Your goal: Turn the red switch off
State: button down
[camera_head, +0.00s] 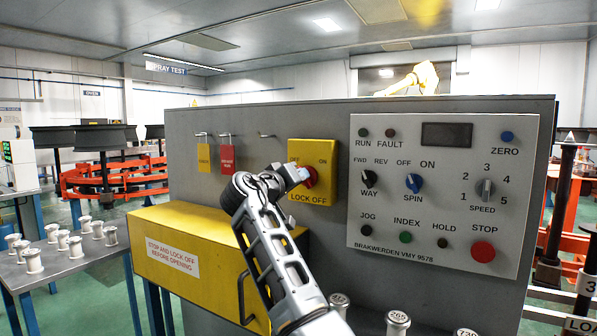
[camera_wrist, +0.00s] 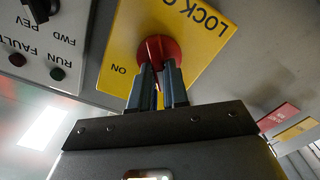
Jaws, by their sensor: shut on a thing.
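The red switch (camera_head: 309,177) sits on a yellow plate (camera_head: 298,149) marked OFF, ON and LOCK OFF, on the grey machine front. In the head view, my gripper (camera_head: 302,174) reaches it from the left and partly covers it. In the wrist view, the two dark fingers of my gripper (camera_wrist: 158,78) are shut on the handle of the red switch (camera_wrist: 160,48). The fingers hide most of the handle, so I cannot tell exactly which mark it points at. The wrist view shows the yellow plate (camera_wrist: 205,50) upside down, with ON left of the switch.
A control panel (camera_head: 440,255) with knobs and buttons is right of the switch. Red (camera_head: 227,159) and yellow tags (camera_head: 204,157) hang to the left. A yellow box (camera_head: 200,235) juts out below. Several metal spindles stand on the left table (camera_head: 85,262) and along the bottom.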

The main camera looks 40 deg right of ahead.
jog(key=shift+n+p, duration=0.35)
jog(key=shift+n, duration=0.35)
jog(key=shift+f, duration=0.1)
jog(key=c, duration=1.1)
grip_release()
jog(key=shift+a, duration=0.15)
jog(key=b+v, duration=0.1)
jog(key=v, duration=0.6)
jog(key=shift+a, duration=0.25)
jog(key=shift+a, duration=0.1)
